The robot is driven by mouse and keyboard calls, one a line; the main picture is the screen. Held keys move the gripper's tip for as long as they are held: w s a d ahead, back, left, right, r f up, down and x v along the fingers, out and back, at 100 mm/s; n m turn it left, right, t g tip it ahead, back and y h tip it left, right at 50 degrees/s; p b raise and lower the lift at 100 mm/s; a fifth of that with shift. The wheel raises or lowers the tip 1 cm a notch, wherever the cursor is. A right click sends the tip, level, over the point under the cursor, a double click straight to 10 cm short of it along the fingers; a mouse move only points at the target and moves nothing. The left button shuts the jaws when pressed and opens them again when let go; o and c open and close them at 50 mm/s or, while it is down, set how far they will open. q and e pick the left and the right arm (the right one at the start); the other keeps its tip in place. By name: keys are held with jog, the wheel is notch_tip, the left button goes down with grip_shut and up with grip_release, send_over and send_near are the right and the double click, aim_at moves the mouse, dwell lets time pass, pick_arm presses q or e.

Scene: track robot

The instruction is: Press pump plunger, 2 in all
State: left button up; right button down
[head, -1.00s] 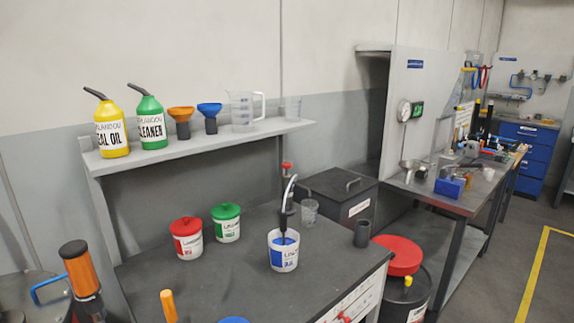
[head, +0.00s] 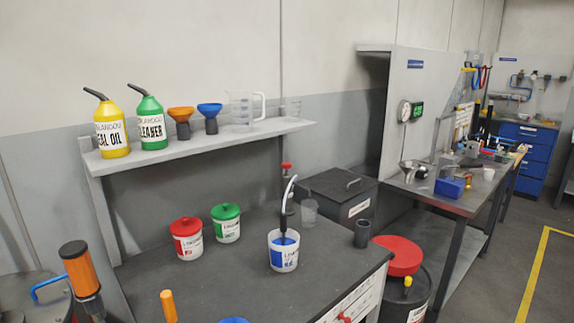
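A white tub with a blue label (head: 284,257) stands open on the dark workbench, with blue contents showing inside. A dark upright pump-like part (head: 284,222) stands in it, with a pale curved piece (head: 290,190) rising from its top. A red knob (head: 286,166) shows just above this, in line with it; I cannot tell whether it is the pump's plunger head or a separate part behind. Neither of my grippers shows in the head view, and nothing touches the tub or the pump.
A red-lidded tub (head: 187,240) and a green-lidded tub (head: 227,223) stand left of it. A clear cup (head: 309,211), a dark cup (head: 362,234) and a dark box (head: 338,193) are to the right. Bottles, funnels and a jug (head: 242,108) line the shelf above (head: 205,146).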

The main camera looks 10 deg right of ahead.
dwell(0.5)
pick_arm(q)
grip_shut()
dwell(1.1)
